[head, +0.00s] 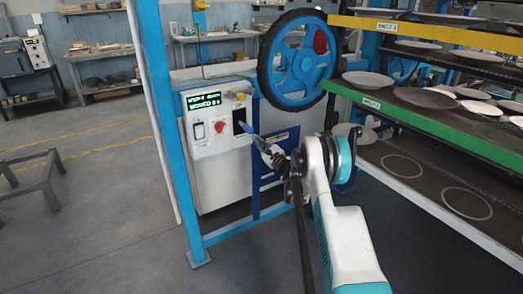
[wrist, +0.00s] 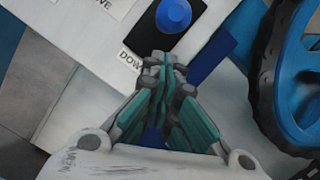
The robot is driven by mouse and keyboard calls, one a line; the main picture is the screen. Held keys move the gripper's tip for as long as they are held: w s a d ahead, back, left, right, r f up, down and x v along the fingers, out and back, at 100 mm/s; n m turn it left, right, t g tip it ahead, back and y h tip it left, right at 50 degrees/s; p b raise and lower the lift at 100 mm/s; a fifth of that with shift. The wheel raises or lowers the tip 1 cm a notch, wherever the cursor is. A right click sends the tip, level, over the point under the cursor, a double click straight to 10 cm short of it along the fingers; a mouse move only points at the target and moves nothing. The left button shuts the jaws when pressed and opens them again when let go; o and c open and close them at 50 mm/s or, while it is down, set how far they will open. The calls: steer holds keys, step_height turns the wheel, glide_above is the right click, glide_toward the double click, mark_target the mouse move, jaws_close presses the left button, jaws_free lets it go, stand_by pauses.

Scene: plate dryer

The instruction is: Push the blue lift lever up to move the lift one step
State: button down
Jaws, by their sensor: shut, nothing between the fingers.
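The blue lift lever shows in the wrist view as a round blue knob (wrist: 174,15) on a black plate set in a white panel. In the head view the lever (head: 244,127) is small and sticks out from a black slot on the white control box (head: 222,170). My gripper (wrist: 163,62) is shut and empty. In the wrist view its tips are just below the knob, over the lower edge of the black plate. In the head view my gripper (head: 264,146) is close in front of the lever. I cannot tell whether it touches the lever.
A blue handwheel with a black rim (head: 298,60) stands above and right of the box. Racks of plates (head: 425,115) fill the right side. A blue post (head: 165,110) stands left of the box. The floor at left is open around a grey stand (head: 35,180).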

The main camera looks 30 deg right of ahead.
steer(key=shift+a+r, duration=0.35)
steer(key=shift+r, duration=0.25)
